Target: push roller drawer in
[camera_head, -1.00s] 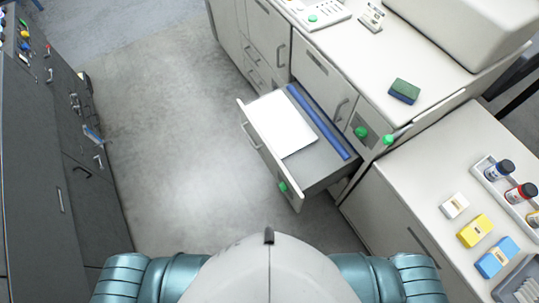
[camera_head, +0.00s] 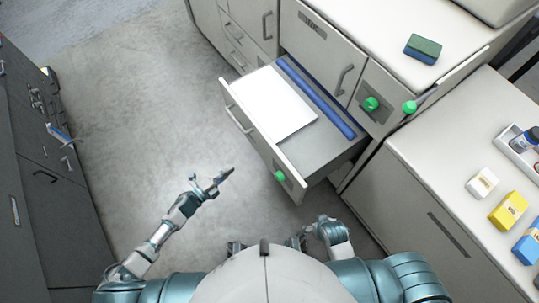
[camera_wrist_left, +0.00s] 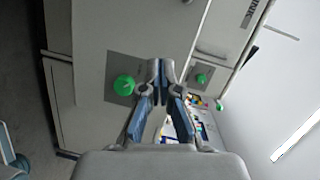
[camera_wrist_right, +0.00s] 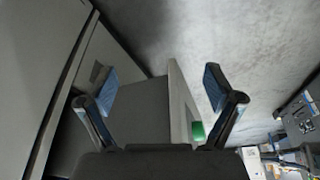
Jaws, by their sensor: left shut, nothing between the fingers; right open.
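The roller drawer (camera_head: 338,158) stands pulled out from the white cabinet, with a white sheet (camera_head: 268,104) and a blue roller (camera_head: 316,98) inside. Its front panel (camera_head: 262,142) faces left and carries a grey bar handle and a green knob (camera_head: 279,176). My left gripper (camera_head: 228,174) is shut and empty, left of the drawer front and apart from it. In the left wrist view its closed fingers (camera_wrist_left: 160,72) show with cabinet fronts beyond. My right gripper (camera_wrist_right: 158,85) is open and empty; its wrist view shows the drawer's side and front edge between the fingers.
A green sponge (camera_head: 422,48) lies on the cabinet top. A side counter (camera_head: 440,160) at the right holds a white box, a yellow box (camera_head: 508,210) and a blue box. Dark cabinets (camera_head: 60,220) line the left. The floor (camera_head: 150,110) between is clear.

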